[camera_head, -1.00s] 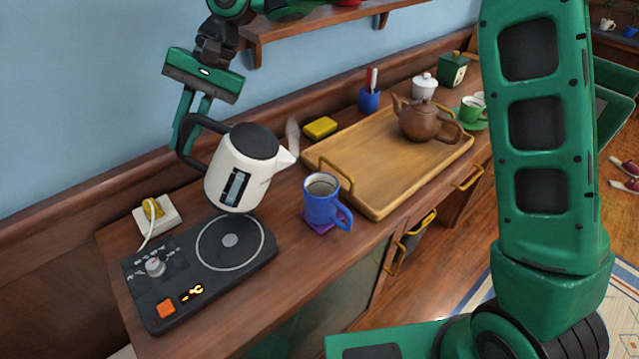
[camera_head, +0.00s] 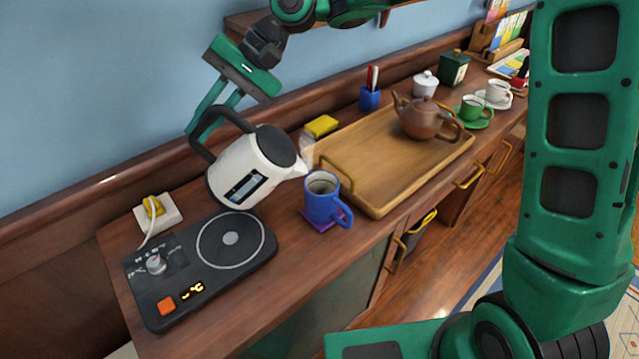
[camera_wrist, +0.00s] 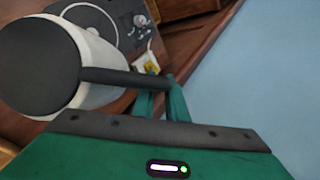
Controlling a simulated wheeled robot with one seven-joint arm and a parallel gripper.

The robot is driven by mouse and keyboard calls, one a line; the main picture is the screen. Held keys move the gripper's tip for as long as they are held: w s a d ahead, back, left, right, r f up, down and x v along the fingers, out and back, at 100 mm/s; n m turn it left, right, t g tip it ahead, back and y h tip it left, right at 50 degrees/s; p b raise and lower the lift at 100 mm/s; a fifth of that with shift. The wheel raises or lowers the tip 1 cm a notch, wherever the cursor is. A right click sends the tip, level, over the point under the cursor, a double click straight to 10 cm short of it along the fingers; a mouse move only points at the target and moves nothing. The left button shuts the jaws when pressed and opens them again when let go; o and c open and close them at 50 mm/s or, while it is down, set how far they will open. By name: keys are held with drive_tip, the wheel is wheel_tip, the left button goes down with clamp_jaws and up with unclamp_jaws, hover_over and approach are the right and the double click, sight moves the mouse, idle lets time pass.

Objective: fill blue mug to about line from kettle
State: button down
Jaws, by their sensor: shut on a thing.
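The white kettle (camera_head: 246,170) with a black lid and black handle is held in the air, tilted with its spout toward the right. My gripper (camera_head: 200,136) is shut on the kettle's handle; in the wrist view the handle (camera_wrist: 125,78) runs between the fingers. The blue mug (camera_head: 322,199) stands upright on a purple coaster (camera_head: 344,216), right of the kettle. The spout tip is just above and left of the mug's rim. Something greyish shows inside the mug; its level and any line are too small to tell. No stream from the spout is visible.
A black hot plate (camera_head: 200,262) with a lit display lies below the kettle. A wooden tray (camera_head: 378,190) with a brown teapot (camera_head: 424,118) is right of the mug. A socket (camera_head: 158,213) is at left.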

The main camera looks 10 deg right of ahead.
sight(212, 109)
drive_tip(key=shift+d+r+y+p, duration=0.25)
drive_tip(key=shift+d+y+p, duration=0.05)
drive_tip(key=shift+p, duration=0.05)
idle(0.3)
drive_tip(key=shift+s+d+r+n+y+p, duration=0.15)
drive_tip(key=shift+d+r+y+p, duration=0.25)
drive_tip(key=shift+r, duration=0.25)
drive_tip(key=shift+s+d+r+n+y+p, duration=0.15)
drive_tip(key=shift+d+r+y+p, duration=0.15)
drive_tip(key=shift+d+r+y, duration=0.25)
idle(1.2)
drive_tip(key=shift+s+d+r+y+p, duration=0.15)
drive_tip(key=shift+d+r+y+p, duration=0.5)
drive_tip(key=shift+d+r+p, duration=0.45)
idle(3.9)
